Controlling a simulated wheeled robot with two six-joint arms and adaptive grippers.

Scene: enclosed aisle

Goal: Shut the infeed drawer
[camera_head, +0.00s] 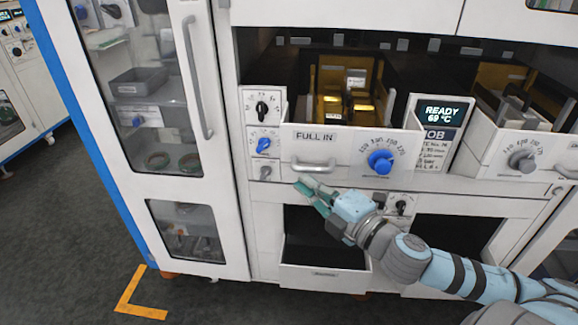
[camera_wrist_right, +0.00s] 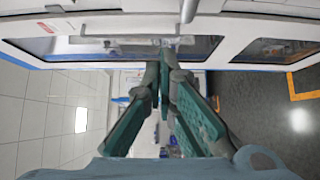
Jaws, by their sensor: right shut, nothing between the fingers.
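A white drawer (camera_head: 345,142) with a label that reads like "FULL IN" stands out from the cabinet in the head view; I take it as the infeed drawer. Its front has a bar handle (camera_head: 318,166) and a blue dial (camera_head: 381,161). Its open top shows a dark inside with yellow-lit parts. My right gripper (camera_head: 305,187) is just below the handle, fingers shut and empty. Whether it touches the drawer front I cannot tell. In the right wrist view the teal fingers (camera_wrist_right: 166,58) meet at the tips, with a glass-panelled door beyond. My left gripper is not in view.
A second drawer (camera_head: 525,155) with a grey dial stands out on the right. A display panel (camera_head: 441,125) reads "READY" between the drawers. A lower white tray (camera_head: 323,278) sits below my right arm. A tall glass-fronted door (camera_head: 200,100) with a long handle is at left.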

